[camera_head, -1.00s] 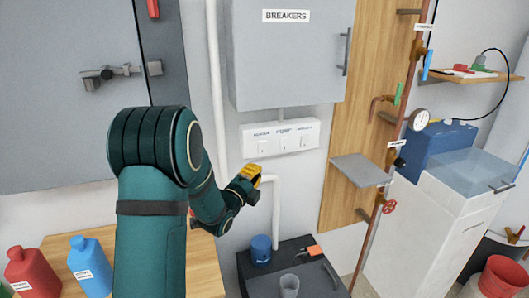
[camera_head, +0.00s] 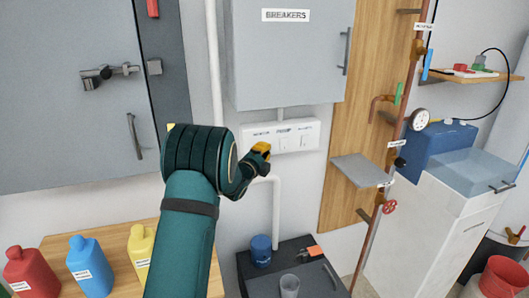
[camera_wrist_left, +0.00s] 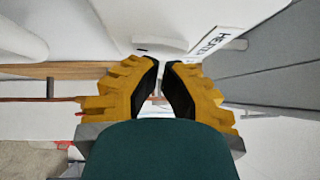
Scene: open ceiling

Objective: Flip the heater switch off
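The white switch panel (camera_head: 310,128) is on the wall under the breaker box and carries three labels, too small to read surely in the head view. My left gripper (camera_head: 266,149) is in front of the panel's left part and hides the leftmost switch. In the left wrist view, a label reading "HEATE…" (camera_wrist_left: 214,41) lies just beyond the gripper (camera_wrist_left: 161,64), right of its fingertips. The yellow fingers with black pads are nearly together and hold nothing; they look shut. Contact with the panel cannot be told. My right gripper is not in view.
The breaker box (camera_head: 285,60) is right above the panel. A white pipe (camera_head: 276,210) runs below it. A grey shelf (camera_head: 362,170) and copper pipe (camera_head: 384,170) are to the right. Red, blue (camera_head: 90,270) and yellow bottles stand lower left.

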